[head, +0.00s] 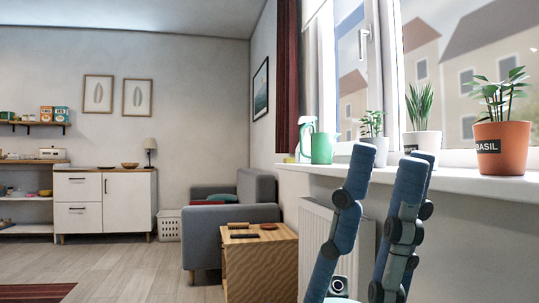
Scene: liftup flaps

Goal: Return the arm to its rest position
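Two blue jointed arms of mine rise at the lower right of the head view, close together in front of the window sill. The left arm bends at a dark joint and runs down to the bottom edge. A small dark and pale part low beside it, seemingly at my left gripper (339,287), is cut off by the frame, and its fingers cannot be made out. The other arm stands just to the right, with dark grey joints. My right gripper does not show. I see nothing held.
The window sill (460,182) carries potted plants, including an orange pot (501,150), a green mug (321,148) and a spray bottle. A radiator (316,235) stands below. A wooden cabinet (259,268), grey sofa (226,222) and white sideboard (104,205) lie beyond. The left floor is open.

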